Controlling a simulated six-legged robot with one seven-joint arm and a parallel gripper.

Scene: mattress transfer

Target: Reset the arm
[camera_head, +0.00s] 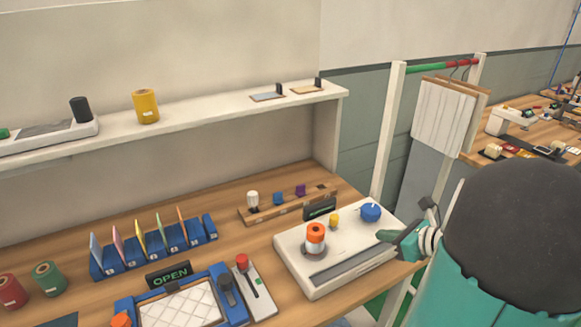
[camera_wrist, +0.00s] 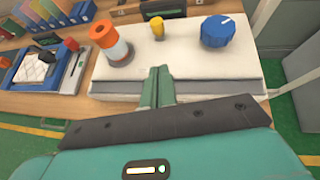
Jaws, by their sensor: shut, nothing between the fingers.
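My arm shows at the right of the head view, with its dark round joint close to the camera. My gripper (camera_head: 384,237) points left over the right end of a white machine (camera_head: 297,262) on the wooden table. In the wrist view my gripper (camera_wrist: 159,74) is shut and empty, its green fingers together in front of the machine (camera_wrist: 187,70). The machine bears an orange-topped cylinder (camera_wrist: 111,42), a small yellow knob (camera_wrist: 157,27) and a blue knob (camera_wrist: 218,31). Whether the fingers touch the machine I cannot tell.
A mattress-patterned pad in a blue tray (camera_head: 125,308), an "OPEN" sign (camera_head: 169,276) and a lever panel (camera_head: 259,296) lie left of the machine. A shelf (camera_head: 200,116) runs above the table (camera_head: 240,250). A rack (camera_head: 387,130) with hanging sheets stands behind my arm. Floor shows at the table's right end.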

